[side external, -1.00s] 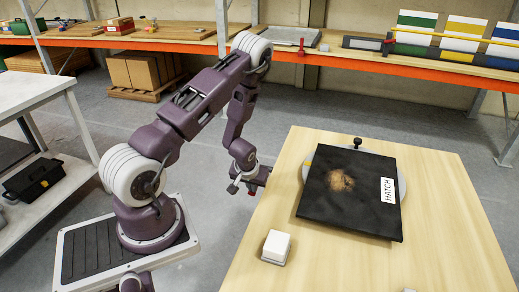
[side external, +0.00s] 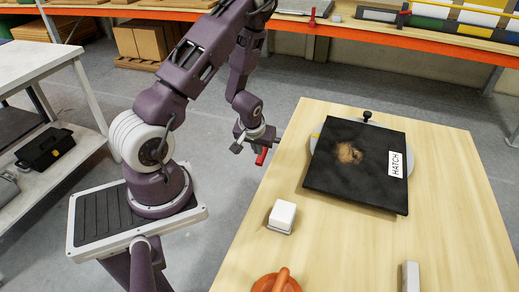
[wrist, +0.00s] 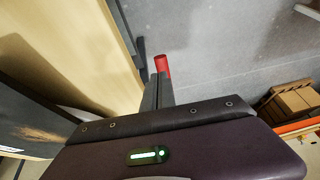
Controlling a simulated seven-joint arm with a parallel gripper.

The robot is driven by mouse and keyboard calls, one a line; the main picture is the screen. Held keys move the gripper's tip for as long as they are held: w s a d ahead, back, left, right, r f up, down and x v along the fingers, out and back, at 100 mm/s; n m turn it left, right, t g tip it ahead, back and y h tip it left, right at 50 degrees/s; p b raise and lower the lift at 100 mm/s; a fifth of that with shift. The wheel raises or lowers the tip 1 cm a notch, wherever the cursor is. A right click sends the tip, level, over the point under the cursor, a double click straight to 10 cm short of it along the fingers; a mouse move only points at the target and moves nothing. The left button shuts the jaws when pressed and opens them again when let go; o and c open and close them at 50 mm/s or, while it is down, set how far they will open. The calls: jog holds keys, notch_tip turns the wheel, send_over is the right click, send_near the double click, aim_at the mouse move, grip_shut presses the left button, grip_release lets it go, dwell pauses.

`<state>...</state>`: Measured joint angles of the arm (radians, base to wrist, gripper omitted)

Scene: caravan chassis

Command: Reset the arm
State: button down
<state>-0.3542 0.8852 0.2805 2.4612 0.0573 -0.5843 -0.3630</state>
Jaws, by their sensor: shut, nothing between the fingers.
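My gripper (side external: 261,157) hangs beside the left edge of the wooden table (side external: 350,240), with its fingers shut and nothing held. In the wrist view the shut fingers (wrist: 162,68) end in a red tip, with grey floor behind and the table edge to their left. My arm is bent, with its elbow high and its forearm hanging down. The black square hatch panel (side external: 335,180), labelled HATCH with a brown smudge, lies on the table apart from my gripper. A pale round rim and a black knob (side external: 367,117) show behind it.
A white block (side external: 282,216) sits near the table's left edge. An orange object (side external: 276,284) and a grey bar (side external: 410,275) are at the front. An orange-edged shelf (side external: 330,28) runs behind, and a white bench (side external: 45,70) stands left. Floor shows around my gripper.

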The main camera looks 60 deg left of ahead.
jog(key=d+r+m+t+h, duration=0.1)
jog(key=d+r+m, duration=0.1)
jog(key=d+r, duration=0.7)
jog(key=d+r+m+t+h, duration=0.15)
jog(key=d+r, duration=0.35)
jog(key=r, duration=0.8)
jog(key=s+d+r+m, duration=0.2)
jog(key=s+d+r, duration=0.2)
jog(key=s, duration=0.3)
jog(key=s+d+r+m+h, duration=0.1)
jog(key=s+d+r+m, duration=0.2)
jog(key=s, duration=0.4)
jog(key=shift+s+d+r+m, duration=0.4)
jog(key=shift+d+r, duration=0.4)
jog(key=shift+r, duration=0.15)
